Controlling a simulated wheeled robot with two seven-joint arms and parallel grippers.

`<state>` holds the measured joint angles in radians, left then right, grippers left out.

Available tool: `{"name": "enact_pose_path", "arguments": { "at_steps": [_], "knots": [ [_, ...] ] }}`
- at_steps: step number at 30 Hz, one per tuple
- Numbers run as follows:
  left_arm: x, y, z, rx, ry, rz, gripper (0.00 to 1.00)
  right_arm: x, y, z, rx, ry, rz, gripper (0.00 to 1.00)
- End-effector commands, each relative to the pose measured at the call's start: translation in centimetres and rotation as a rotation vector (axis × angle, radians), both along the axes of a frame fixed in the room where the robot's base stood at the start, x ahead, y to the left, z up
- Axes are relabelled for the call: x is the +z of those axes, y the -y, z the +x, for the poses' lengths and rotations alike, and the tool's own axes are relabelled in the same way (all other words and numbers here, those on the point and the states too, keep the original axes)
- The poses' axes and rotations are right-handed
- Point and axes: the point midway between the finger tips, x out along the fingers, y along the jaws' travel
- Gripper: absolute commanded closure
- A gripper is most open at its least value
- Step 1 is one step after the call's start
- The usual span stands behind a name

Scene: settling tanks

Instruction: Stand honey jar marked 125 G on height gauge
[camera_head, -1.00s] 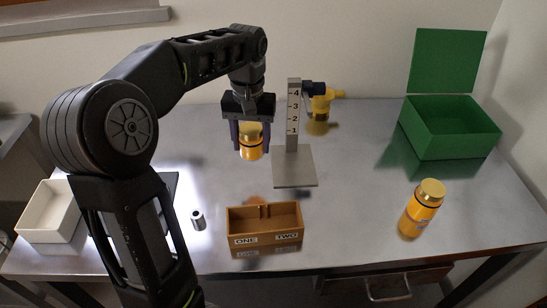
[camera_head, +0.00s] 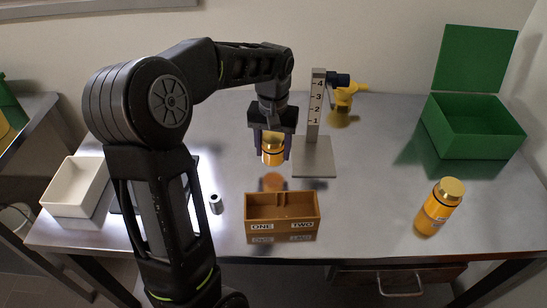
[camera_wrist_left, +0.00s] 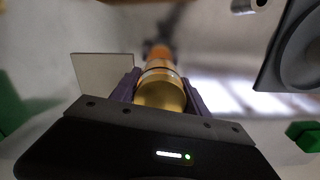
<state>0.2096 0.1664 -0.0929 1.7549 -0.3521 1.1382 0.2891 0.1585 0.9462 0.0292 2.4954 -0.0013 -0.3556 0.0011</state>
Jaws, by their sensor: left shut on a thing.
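My left gripper (camera_head: 273,152) is shut on an orange jar with a gold lid (camera_head: 272,157), upright and clear of the table. The held jar also shows from its lid end in the left wrist view (camera_wrist_left: 160,92); no marking on it is readable. The height gauge (camera_head: 314,170), a flat grey plate with a post numbered 1 to 4, stands just right of the held jar. Its plate is bare and also shows in the left wrist view (camera_wrist_left: 103,73). A second orange jar with a gold lid (camera_head: 437,212) stands at the right; its marking is unreadable. My right gripper is out of view.
A wooden box (camera_head: 282,212) labelled ONE and TWO stands in front of the held jar. A small metal cylinder (camera_head: 216,204) and a white tray (camera_head: 75,188) are left. An open green box (camera_head: 474,132) is back right.

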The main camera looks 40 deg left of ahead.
Motion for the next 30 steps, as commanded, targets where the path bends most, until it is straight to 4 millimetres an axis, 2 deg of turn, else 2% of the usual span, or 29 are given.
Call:
{"name": "enact_pose_path", "arguments": {
  "at_steps": [4, 10, 23, 24, 30],
  "knots": [
    [-0.8, 0.0, 0.0, 0.000, -0.001, 0.000, 1.00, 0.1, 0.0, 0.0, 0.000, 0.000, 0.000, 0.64],
    [-3.4, 0.0, 0.0, 0.000, -0.001, 0.000, 1.00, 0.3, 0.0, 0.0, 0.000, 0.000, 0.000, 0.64],
    [-4.2, 0.0, 0.0, 0.000, 0.001, 0.000, 1.00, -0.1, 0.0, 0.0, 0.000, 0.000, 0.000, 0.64],
    [-4.0, 0.0, 0.0, 0.000, 0.000, 0.000, 0.43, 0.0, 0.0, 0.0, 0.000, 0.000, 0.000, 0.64],
    [-4.0, 0.0, 0.0, 0.000, 0.000, 0.000, 0.27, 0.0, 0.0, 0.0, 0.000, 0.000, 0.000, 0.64]
  ]
}}
